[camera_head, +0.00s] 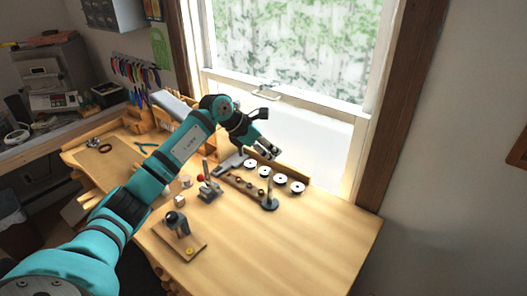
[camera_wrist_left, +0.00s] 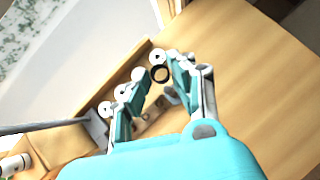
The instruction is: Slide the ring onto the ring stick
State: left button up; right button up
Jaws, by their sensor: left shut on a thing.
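My left gripper (camera_head: 269,153) reaches out over the back of the workbench. In the left wrist view its fingers (camera_wrist_left: 156,76) are closed on a small dark ring (camera_wrist_left: 152,76), held at the tips with its hole facing the camera. In the head view the ring is too small to make out. The ring stick (camera_head: 270,190), a thin dark upright rod on a round base, stands on the bench just below the gripper in the picture. The ring is apart from it. In the left wrist view a grey shape behind the right finger may be the stick. My right gripper is not in view.
Several white discs (camera_head: 280,179) line the bench's back edge beside a wooden strip with small knobs. A small metal stand (camera_head: 208,190) and a dark tool on a wooden block (camera_head: 190,245) stand to the left. The bench's right side (camera_head: 325,230) is clear.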

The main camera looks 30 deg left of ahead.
pick_arm(q)
jog(key=f+b, duration=0.1)
jog(key=f, duration=0.1)
jog(key=a+f+b, duration=0.1)
jog(key=f+b, duration=0.1)
jog(key=f, duration=0.1)
jog(key=shift+s, duration=0.15)
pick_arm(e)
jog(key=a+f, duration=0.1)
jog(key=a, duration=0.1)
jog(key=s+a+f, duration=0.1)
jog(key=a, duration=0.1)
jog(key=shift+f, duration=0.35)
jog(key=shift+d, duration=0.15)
pick_arm(q)
jog(key=shift+f+b, duration=0.4)
jog(key=shift+f, duration=0.1)
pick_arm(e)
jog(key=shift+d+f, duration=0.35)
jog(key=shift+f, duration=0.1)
